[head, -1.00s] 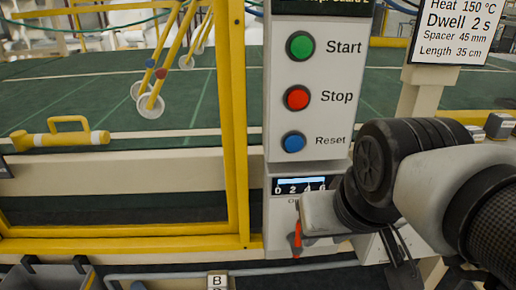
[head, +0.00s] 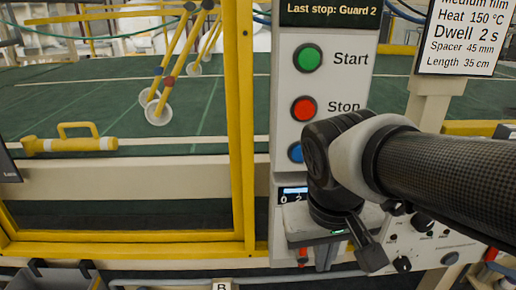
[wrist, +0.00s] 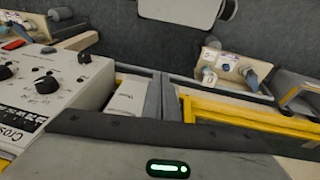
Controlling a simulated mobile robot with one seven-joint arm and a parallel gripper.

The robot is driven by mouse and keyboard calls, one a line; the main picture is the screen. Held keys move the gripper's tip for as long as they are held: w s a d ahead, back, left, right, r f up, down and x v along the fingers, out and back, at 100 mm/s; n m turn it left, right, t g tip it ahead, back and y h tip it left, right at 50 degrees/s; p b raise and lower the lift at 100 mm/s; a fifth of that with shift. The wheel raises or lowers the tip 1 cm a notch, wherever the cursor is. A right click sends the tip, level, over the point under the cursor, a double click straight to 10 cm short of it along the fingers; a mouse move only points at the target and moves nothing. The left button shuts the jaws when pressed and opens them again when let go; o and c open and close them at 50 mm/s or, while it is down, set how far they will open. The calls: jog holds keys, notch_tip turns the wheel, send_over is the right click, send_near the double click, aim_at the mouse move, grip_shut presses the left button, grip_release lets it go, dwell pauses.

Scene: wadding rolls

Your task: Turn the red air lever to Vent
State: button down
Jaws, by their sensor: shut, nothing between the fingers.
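A small red lever (head: 303,256) shows below the counter display (head: 292,194) on the white control column. My gripper hides part of it, so I cannot tell its setting or read any Vent mark. My gripper (head: 325,262) points down in front of the column's lower part, just right of the red lever. It is shut and empty. I cannot tell whether it touches the lever. The wrist view shows the hand's edge with a green light, but no fingertips or lever that I can identify.
Above are the green Start button (head: 308,58) and red Stop button (head: 303,108). A panel with dark knobs (head: 422,222) stands to the right; a knobbed box also shows in the wrist view (wrist: 45,80). A yellow guard frame (head: 240,130) stands close on the left.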

jog(key=w+a+f+n+t+h+p, duration=0.1)
jog(key=w+a+f+n+t+h, duration=0.2)
jog(key=a+f+h, duration=0.2)
jog(key=w+a+f+n+t+h+p, duration=0.2)
jog(key=a+f+h, duration=0.4)
jog(key=a, duration=0.5)
jog(key=w+n+t+h, duration=0.1)
jog(key=w+t+h, duration=0.1)
jog(key=shift+w+t+h, duration=0.3)
jog(key=shift+h, duration=0.1)
jog(key=s+d+b+x, duration=0.1)
jog(key=s+b+x, duration=0.1)
jog(key=x, duration=1.1)
jog(key=shift+s+d, duration=0.2)
jog(key=shift+d, duration=0.05)
